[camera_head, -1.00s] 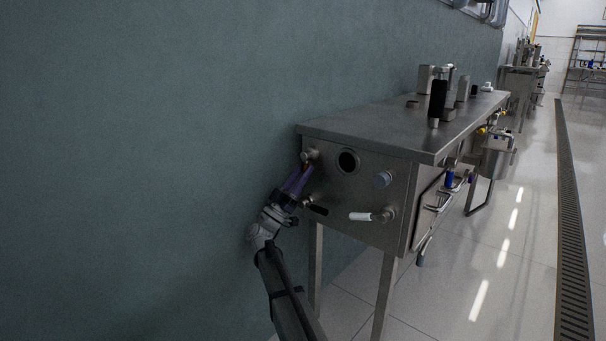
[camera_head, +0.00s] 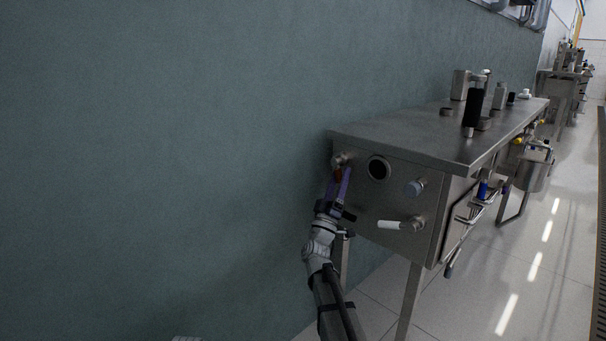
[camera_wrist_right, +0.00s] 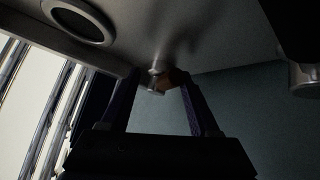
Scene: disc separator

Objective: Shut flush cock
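A small metal cock (camera_head: 343,159) with a brown-orange handle (camera_head: 338,173) sticks out at the upper left of the steel cabinet's end panel. Which fitting is the flush cock is not labelled. My right gripper (camera_head: 341,176), with purple fingers, reaches up to this cock. In the right wrist view my fingers (camera_wrist_right: 160,88) stand apart, with the metal cock (camera_wrist_right: 157,70) and its brown handle (camera_wrist_right: 177,78) between their tips. I cannot tell if either finger touches the handle.
A white-handled valve (camera_head: 402,224) and a blue-grey knob (camera_head: 416,187) are on the same panel, to the right. A round port (camera_head: 378,168) lies beside the cock. A black handle (camera_head: 348,215) is close to my wrist. The green wall (camera_head: 200,150) is close on the left.

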